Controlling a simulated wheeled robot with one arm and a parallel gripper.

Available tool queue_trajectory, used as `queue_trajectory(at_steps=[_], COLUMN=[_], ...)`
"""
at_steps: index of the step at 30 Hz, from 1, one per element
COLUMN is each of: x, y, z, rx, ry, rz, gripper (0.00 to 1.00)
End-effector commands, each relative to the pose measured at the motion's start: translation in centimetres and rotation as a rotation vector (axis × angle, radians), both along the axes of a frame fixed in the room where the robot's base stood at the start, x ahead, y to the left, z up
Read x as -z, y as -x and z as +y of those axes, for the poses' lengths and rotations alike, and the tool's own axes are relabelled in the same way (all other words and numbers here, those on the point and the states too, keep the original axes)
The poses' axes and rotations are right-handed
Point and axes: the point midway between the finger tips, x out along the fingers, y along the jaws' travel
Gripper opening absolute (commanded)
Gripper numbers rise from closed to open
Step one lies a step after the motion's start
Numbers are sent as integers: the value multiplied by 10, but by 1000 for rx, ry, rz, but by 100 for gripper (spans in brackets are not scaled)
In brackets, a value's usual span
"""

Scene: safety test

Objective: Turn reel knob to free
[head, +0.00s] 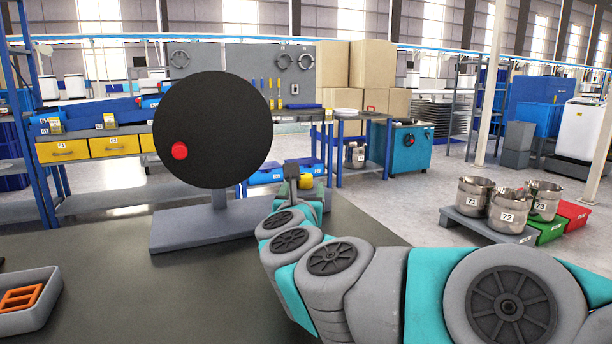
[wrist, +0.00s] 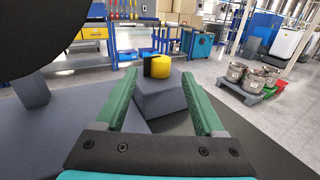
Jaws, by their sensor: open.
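The reel is a large black disc (head: 212,130) standing upright on a grey base (head: 205,228) on the dark table. A red knob (head: 180,151) sits on its face, left of centre. In the wrist view, a yellow-and-black knob (wrist: 161,66) tops a grey block (wrist: 163,97); its yellow part also shows in the head view (head: 306,181), partly behind my arm. My gripper (wrist: 160,76) is open and empty. Its green fingers point toward the block, one on each side in the picture. I cannot tell whether they touch it. Its end is small in the head view (head: 294,173).
A grey tray (head: 45,313) with an orange piece lies at the table's front left. Metal pots (head: 510,208) stand on a low platform on the floor at right. The table before the reel base is clear.

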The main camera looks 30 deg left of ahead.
Motion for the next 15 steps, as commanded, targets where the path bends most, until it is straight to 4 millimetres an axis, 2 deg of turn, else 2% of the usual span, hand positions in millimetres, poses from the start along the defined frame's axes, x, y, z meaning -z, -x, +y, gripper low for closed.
queue_trajectory(at_steps=[15], x=[-2], y=[-57], z=[25], rx=[1], ry=[0], rz=[-1], gripper=[71])
